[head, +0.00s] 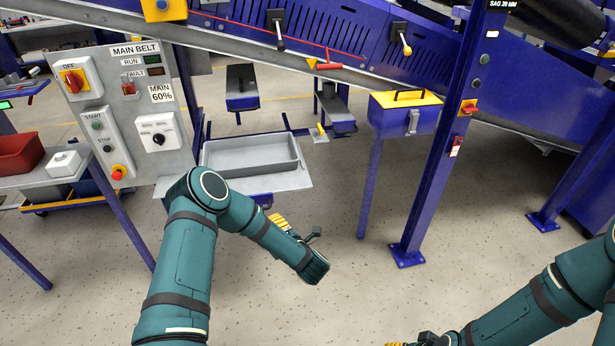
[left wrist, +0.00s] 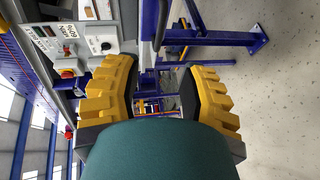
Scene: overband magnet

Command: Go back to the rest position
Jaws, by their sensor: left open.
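My left arm comes in from the lower left of the head view and bends over at the middle. Part of my left gripper (head: 279,222) shows as yellow ribbed finger pads beyond the wrist, in front of the grey tray. In the left wrist view the two yellow and black fingers of my left gripper (left wrist: 160,75) stand wide apart with nothing between them. My right arm comes in from the lower right. Only a small yellow piece of my right gripper (head: 398,344) shows at the bottom edge, and its fingers are cut off by the frame.
A control panel (head: 125,105) with switches stands at the left, beside a table with a red bin (head: 18,154). A grey tray (head: 250,154) sits on a shelf at the middle. A blue post (head: 440,150) and yellow-lidded box (head: 404,112) stand right. Floor at centre right is clear.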

